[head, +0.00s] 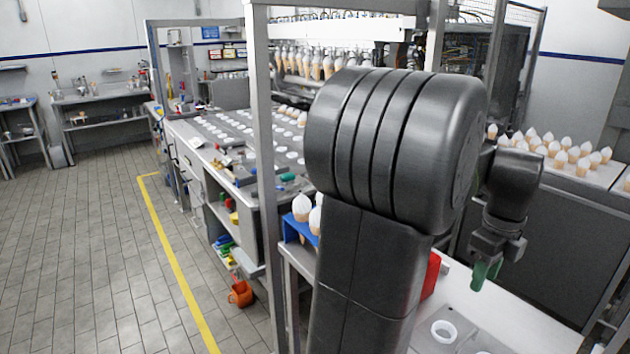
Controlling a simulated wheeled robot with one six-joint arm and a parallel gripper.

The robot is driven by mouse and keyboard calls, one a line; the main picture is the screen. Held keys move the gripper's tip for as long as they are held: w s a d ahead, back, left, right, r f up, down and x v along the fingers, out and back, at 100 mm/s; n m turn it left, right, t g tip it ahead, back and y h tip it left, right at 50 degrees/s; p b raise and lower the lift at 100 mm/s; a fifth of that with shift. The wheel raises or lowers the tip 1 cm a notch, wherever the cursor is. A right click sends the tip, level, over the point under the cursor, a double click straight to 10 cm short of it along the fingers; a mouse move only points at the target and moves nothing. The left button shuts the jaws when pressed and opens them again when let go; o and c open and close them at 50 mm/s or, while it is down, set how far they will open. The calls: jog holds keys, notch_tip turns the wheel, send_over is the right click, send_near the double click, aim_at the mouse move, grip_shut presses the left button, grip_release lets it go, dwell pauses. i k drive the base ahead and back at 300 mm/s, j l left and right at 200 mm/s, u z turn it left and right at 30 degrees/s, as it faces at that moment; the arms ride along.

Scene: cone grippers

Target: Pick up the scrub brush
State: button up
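My gripper (491,250) is at the right, pointing down above the white-topped table (515,318). A small green thing (485,275) sits at its fingertips, and the fingers look closed on it. It looks like the scrub brush, but its bristles are too small to make out. It appears to hang above the table's far edge, apart from the top. My large dark arm covers the middle of the view and hides part of the table.
A white ring-shaped container (444,332) stands on the table's near part. A blue rack (298,229) with white-topped cones is left of my arm. A red thing (431,275) is partly hidden behind my arm. An orange container (241,293) is on the floor. The tiled floor at left is clear.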

aim_at(286, 179)
jog(key=z, duration=1.75)
jog(key=k+j+z, duration=0.1)
jog(key=z, duration=0.4)
jog(key=k+j+z, duration=0.1)
jog(key=z, duration=0.4)
jog(key=k+j+z, duration=0.1)
jog(key=z, duration=0.35)
jog(key=k+z, duration=0.15)
jog(key=z, duration=0.35)
jog(key=k+j+z, duration=0.2)
jog(key=k+z, duration=1.65)
jog(key=z, duration=0.15)
jog(key=k+l+z, duration=0.2)
jog(key=z, duration=0.25)
jog(key=k+z, duration=0.2)
jog(key=z, duration=0.25)
jog(key=k+z, duration=0.2)
jog(key=z, duration=0.25)
jog(key=k+z, duration=0.15)
jog(key=z, duration=0.3)
jog(key=k+l+z, duration=0.15)
jog(key=z, duration=4.4)
